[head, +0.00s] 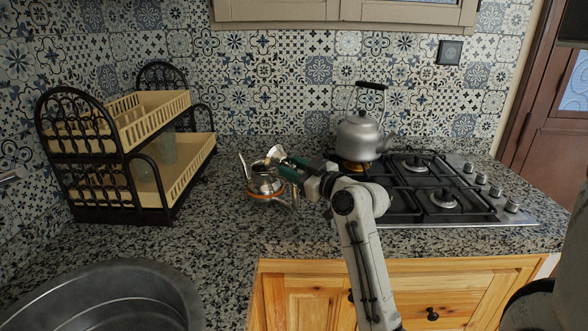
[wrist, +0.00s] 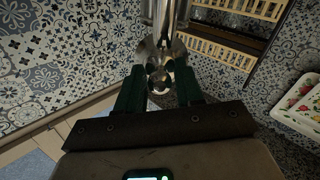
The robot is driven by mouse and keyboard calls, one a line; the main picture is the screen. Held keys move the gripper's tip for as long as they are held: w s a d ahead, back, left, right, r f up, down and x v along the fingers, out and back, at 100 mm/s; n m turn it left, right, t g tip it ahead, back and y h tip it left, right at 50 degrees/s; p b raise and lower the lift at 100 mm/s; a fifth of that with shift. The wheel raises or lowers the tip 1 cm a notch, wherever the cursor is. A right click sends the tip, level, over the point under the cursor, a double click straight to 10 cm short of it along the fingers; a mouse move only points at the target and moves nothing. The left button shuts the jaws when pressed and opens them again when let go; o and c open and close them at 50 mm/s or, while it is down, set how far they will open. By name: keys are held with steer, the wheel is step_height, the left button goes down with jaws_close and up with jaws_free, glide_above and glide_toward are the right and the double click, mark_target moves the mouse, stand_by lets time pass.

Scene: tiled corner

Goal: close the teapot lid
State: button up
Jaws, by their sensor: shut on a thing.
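A small shiny metal teapot (head: 264,184) stands on the counter in the head view, with an orange band around its lower part. Its lid (head: 275,152) is raised and tilted at the right of the pot's top, with the opening showing beside it. My gripper (head: 284,163) reaches in from the right, its green fingers at the lid. In the wrist view, my gripper (wrist: 160,84) is shut on a shiny rounded metal part of the lid (wrist: 160,78). The fingers and the lid hide most of the pot's body there.
A grey kettle (head: 359,136) stands on the gas hob (head: 430,210) at the right. A two-tier dish rack (head: 75,195) stands at the left. A round dark metal basin (head: 100,290) is at front left. The counter between rack and teapot is clear.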

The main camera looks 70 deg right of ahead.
jaws_close()
steer(key=shift+r, duration=0.1)
